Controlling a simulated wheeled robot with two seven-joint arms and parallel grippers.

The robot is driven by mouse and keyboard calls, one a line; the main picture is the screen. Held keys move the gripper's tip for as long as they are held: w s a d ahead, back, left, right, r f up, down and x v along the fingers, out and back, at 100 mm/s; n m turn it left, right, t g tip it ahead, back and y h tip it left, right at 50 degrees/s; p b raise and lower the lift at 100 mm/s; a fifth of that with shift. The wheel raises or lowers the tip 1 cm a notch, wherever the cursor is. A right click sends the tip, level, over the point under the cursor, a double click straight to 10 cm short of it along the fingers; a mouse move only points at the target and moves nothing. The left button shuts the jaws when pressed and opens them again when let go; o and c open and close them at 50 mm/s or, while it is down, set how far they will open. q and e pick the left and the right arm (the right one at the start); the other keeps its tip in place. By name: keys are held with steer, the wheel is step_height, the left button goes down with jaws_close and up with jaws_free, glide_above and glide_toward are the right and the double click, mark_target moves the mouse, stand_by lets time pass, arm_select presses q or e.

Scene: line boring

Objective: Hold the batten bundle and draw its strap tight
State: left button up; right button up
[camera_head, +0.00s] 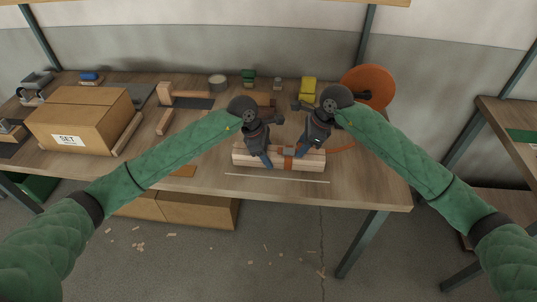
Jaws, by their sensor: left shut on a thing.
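The batten bundle (243,157), a stack of pale wooden strips, lies lengthwise near the front edge of the bench. An orange strap (288,163) runs around its middle, and an orange length (342,148) trails off to the right. My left gripper (267,161) points down and is shut on the bundle, left of the strap. My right gripper (305,148) is just above and right of the strap, by the bundle's top. Its fingertips are too small and too covered to tell whether it is open or holds the strap.
A large orange reel (369,86) stands at the back right of the bench (375,185). A cardboard box (85,115) sits at the left. A wooden mallet (180,92), a can (218,82) and a yellow item (309,87) stand behind. A thin strip (277,178) lies in front.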

mark_target(311, 154)
steer(key=shift+d, duration=2.25)
steer(key=o, duration=1.1)
steer(key=shift+r, duration=0.1)
steer(key=shift+v, duration=5.95)
steer(key=shift+s+d, duration=0.1)
arm_select(q)
steer(key=o, duration=1.7)
